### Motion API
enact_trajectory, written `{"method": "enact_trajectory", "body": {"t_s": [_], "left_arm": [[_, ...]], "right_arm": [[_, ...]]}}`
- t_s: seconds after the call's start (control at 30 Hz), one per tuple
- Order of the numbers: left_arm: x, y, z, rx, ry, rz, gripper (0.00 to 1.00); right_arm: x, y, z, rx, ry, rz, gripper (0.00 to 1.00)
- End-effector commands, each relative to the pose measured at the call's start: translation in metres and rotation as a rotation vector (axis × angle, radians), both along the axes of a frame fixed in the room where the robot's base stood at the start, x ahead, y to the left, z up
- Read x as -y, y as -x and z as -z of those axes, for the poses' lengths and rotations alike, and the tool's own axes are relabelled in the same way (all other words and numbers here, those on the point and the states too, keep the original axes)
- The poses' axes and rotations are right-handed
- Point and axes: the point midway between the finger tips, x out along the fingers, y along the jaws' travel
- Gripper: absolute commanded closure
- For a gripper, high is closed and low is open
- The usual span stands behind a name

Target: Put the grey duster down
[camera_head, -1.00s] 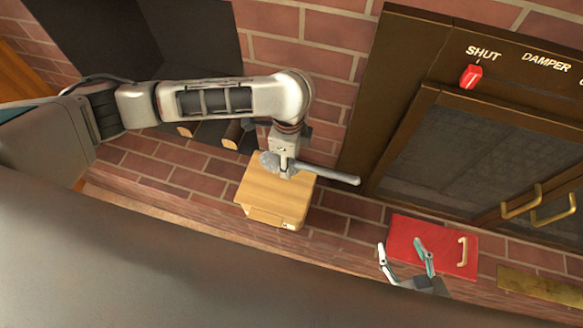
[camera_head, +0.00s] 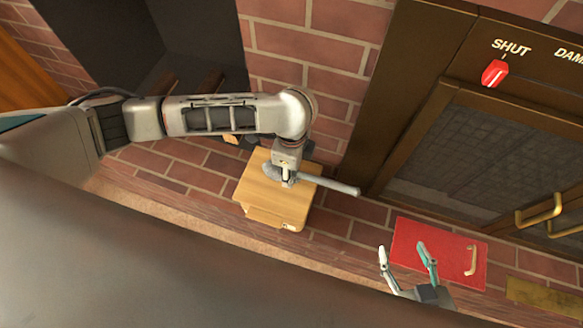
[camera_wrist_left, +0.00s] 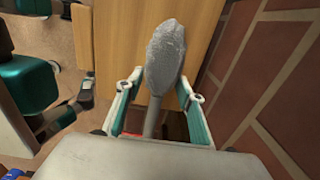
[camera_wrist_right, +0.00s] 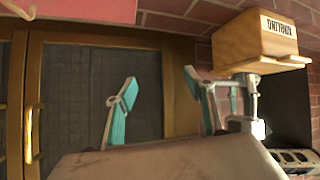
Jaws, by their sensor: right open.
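The grey duster (camera_head: 335,187) lies across the top of the wooden box (camera_head: 265,205), its head to the left and its handle sticking out past the box's right edge. It appears to rest on the lid, though contact is hard to tell. My left gripper (camera_head: 288,182) points down over it. In the left wrist view the fingers (camera_wrist_left: 158,98) stand apart on both sides of the duster (camera_wrist_left: 165,55), with gaps beside it. My right gripper (camera_head: 404,252) is open and empty near the red panel (camera_head: 440,245); it also shows in the right wrist view (camera_wrist_right: 160,82).
A brick wall surrounds the box. A dark framed screen with brass handles (camera_head: 540,210) and a red lever (camera_head: 495,73) is at the right. A dark recess (camera_head: 90,45) is at the upper left. The box shows a label in the right wrist view (camera_wrist_right: 278,27).

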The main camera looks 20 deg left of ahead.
Motion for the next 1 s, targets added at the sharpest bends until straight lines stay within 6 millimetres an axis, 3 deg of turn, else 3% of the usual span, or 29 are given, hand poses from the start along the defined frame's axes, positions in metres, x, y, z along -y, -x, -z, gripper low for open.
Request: {"method": "enact_trajectory", "body": {"t_s": [0.47,0.67,0.77,1.0], "left_arm": [[0.0,0.0,-0.005,0.001,-0.001,0.002,0.46],[0.0,-0.005,-0.044,0.016,0.0,0.001,0.46],[0.0,-0.005,-0.067,0.018,-0.001,0.001,0.46],[0.0,-0.002,-0.108,0.01,-0.001,0.001,0.46]], "right_arm": [[0.001,0.005,0.008,-0.016,0.004,-0.001,0.46],[0.003,-0.011,-0.021,0.036,0.007,0.003,0.46],[0.01,0.005,-0.004,-0.009,0.019,0.017,0.46],[0.016,0.009,-0.004,-0.024,0.029,0.029,0.46]]}}
